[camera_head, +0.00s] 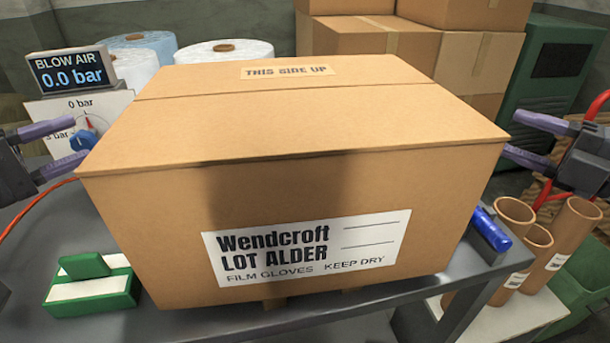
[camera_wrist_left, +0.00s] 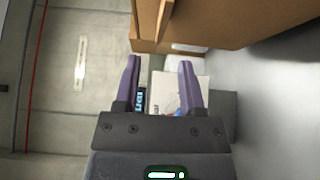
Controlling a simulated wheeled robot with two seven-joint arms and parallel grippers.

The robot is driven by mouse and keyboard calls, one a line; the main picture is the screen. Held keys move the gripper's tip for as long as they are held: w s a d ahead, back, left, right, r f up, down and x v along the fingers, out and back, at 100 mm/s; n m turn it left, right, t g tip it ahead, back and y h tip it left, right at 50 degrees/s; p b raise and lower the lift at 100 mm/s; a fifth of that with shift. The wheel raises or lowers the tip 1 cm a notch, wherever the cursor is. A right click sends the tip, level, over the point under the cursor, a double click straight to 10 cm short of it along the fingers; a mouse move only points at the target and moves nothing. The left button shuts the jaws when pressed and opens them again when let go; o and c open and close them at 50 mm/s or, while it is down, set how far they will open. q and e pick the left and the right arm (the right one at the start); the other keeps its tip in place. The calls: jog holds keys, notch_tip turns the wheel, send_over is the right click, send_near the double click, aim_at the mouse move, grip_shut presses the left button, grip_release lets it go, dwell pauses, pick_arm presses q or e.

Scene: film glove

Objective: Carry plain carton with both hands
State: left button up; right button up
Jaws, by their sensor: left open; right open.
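The plain carton (camera_head: 300,140) is a large closed brown box with a "THIS SIDE UP" strip on top and a white "Wendcroft LOT ALDER" label on its front. It fills the middle of the head view, over the grey table (camera_head: 45,225). Its underside seems slightly clear of the table, but I cannot be sure. My left gripper (camera_head: 84,143) is open beside the carton's left side. Its purple fingers show apart and empty in the left wrist view (camera_wrist_left: 160,85), with a brown carton surface (camera_wrist_left: 225,22) above right. My right gripper (camera_head: 510,135) is open, its fingertips near the carton's right side.
A blow-air panel (camera_head: 68,72) with a blue knob stands at left, by white rolls (camera_head: 225,50). A green block (camera_head: 92,290) sits front left. A blue cylinder (camera_head: 491,230) lies right of the carton, near cardboard tubes (camera_head: 570,235). Other cartons (camera_head: 370,40) are stacked behind.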

pick_arm(q)
jog(key=x, duration=0.7)
jog(key=shift+w+d, duration=0.2)
pick_arm(e)
jog(key=x, duration=0.7)
jog(key=shift+w+a, duration=0.2)
pick_arm(q)
grip_shut()
pick_arm(e)
grip_shut()
jog(key=shift+f, duration=0.1)
